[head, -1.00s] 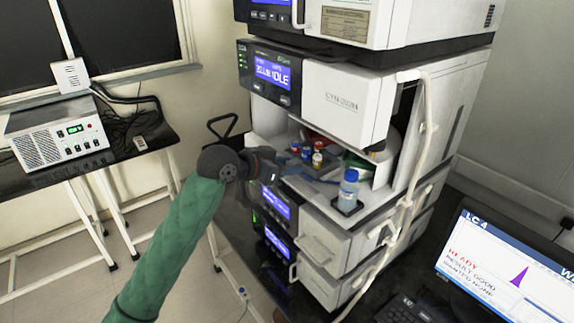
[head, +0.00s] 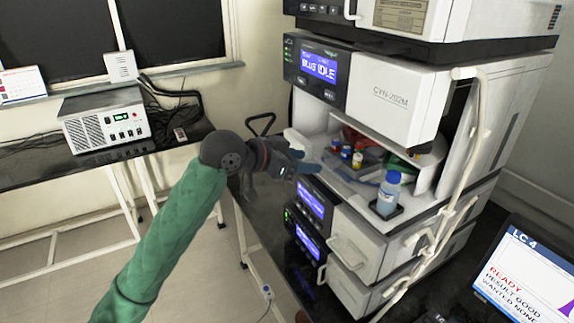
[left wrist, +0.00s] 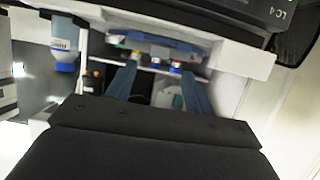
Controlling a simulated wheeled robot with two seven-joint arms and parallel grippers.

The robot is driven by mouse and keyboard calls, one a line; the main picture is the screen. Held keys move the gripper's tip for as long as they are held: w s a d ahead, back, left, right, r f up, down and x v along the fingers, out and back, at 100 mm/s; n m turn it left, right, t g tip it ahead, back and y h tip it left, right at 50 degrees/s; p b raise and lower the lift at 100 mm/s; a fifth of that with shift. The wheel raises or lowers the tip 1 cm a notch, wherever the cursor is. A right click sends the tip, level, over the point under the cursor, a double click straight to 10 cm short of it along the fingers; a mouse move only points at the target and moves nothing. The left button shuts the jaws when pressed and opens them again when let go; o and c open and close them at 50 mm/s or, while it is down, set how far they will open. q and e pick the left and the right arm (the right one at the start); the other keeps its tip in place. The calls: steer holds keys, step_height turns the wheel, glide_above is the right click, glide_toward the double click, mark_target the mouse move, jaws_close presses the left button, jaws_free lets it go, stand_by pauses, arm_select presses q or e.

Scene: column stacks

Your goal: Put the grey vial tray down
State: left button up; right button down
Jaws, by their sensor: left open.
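The grey vial tray (head: 369,161) stands on the pale floor of the open bay of the instrument stack, with several vials with blue, red, yellow and white caps. My right gripper is not in view.
A blue-capped bottle (head: 389,193) stands in a dark holder at the bay's front right. A pale tube (head: 480,110) hangs down the stack's front right edge. A monitor (head: 530,265) is at lower right. A grey box (head: 105,120) sits on the left bench.

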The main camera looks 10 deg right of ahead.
arm_select(q)
steer(key=b+v, duration=0.1)
steer(key=v, duration=0.3)
steer(key=shift+s+a+r, duration=0.15)
steer(key=shift+a, duration=0.05)
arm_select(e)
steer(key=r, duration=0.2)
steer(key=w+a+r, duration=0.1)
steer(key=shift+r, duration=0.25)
